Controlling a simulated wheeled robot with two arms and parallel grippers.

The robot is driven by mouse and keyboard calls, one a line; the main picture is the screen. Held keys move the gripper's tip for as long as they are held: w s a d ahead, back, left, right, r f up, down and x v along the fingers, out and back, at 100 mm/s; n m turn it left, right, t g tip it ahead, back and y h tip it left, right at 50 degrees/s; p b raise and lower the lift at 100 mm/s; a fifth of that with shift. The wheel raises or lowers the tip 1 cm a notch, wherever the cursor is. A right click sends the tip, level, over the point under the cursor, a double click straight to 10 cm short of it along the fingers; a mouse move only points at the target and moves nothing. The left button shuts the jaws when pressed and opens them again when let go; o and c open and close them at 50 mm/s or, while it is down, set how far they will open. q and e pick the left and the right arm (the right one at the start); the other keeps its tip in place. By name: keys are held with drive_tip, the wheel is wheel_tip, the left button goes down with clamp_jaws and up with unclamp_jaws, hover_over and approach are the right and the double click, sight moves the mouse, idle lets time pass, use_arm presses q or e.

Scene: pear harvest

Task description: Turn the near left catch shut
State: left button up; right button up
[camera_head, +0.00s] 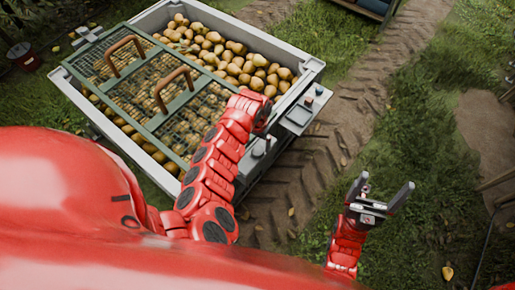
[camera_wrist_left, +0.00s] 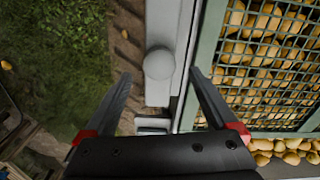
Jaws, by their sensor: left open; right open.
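The big pale crate (camera_head: 291,61) is full of pears. A green mesh lid (camera_head: 157,123) with two brown handles lies over part of it. In the left wrist view a round grey knob (camera_wrist_left: 159,63), perhaps a catch, sits on the crate's pale ledge beside the green lid frame; I cannot tell whether it is turned shut. My left gripper (camera_wrist_left: 160,74) is open, its fingers on either side of the knob, with no contact visible. In the head view its fingers are hidden by my wrist. My right gripper (camera_head: 387,181) is open and empty, right of the crate over grass.
A grey box with small knobs (camera_head: 298,116) juts from the crate's right side. Pears (camera_head: 228,58) lie uncovered beyond the lid. A muddy rutted track (camera_head: 345,120) runs past the crate, with grass on its right. A dark red pot stands far left (camera_head: 25,58).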

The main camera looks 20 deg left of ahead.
sight(258, 149)
use_arm(q)
drive_tip(key=shift+d+f, duration=0.1)
drive_tip(key=shift+f, duration=2.35)
clamp_jaws()
